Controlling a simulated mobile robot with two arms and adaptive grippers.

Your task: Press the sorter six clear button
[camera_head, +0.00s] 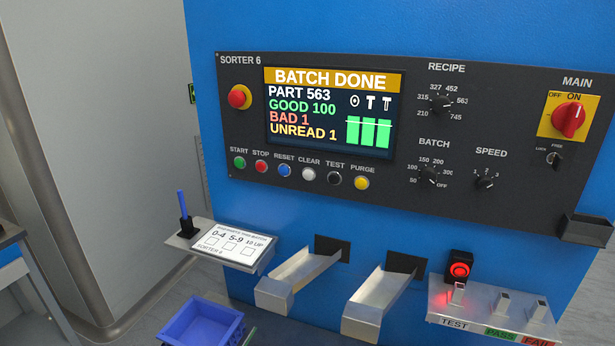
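The Sorter 6 control panel (225,120) is a dark plate on a blue machine. The clear button (308,174) is a white-grey round button under the label CLEAR, in the row below the screen. The blue reset button (285,171) is on its left and the black test button (334,179) on its right. The screen (330,110) reads BATCH DONE, PART 563, GOOD 100, BAD 1, UNREAD 1. Neither of my grippers is in view, and nothing covers the clear button.
A red emergency knob (239,97) sits left of the screen. Below the panel, a small shelf with a card (228,245), two metal chutes (297,275) and a test shelf (483,312) stick out. A blue bin (203,325) stands lower left. The space before the buttons is clear.

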